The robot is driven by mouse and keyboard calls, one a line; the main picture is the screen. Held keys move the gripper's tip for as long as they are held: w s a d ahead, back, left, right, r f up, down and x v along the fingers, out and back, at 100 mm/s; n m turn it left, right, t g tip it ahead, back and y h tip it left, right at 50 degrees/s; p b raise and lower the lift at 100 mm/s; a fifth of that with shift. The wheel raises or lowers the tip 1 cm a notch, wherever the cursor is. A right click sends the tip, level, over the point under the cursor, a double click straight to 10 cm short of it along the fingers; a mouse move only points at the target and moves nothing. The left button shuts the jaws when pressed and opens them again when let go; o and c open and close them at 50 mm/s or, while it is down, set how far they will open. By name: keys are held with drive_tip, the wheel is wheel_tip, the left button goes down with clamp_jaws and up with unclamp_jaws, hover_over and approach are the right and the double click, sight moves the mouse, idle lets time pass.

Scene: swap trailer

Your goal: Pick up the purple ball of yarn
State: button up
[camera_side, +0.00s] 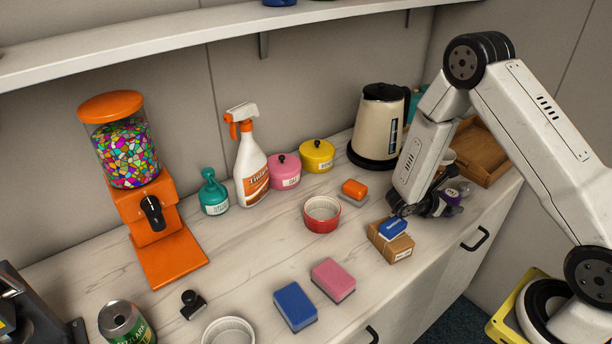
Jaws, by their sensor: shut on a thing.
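A small purple thing (452,197) shows at the right end of the worktop, mostly hidden; it is the only purple thing in view, and I cannot make out yarn strands. My gripper (438,206) is low over the counter at its left side, dark fingers pointing toward it. The gripper appears shut on this purple thing. Whether it is clear of the worktop cannot be told.
A cardboard box (400,250) with a blue packet (392,228) on it stands just left of my gripper. A kettle (377,130) and wooden tray (482,152) stand behind. A red ramekin (322,215) and pink sponge (333,280) lie further left.

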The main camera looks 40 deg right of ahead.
sight(451, 193)
drive_tip(key=shift+r, duration=0.15)
drive_tip(key=shift+r, duration=4.85)
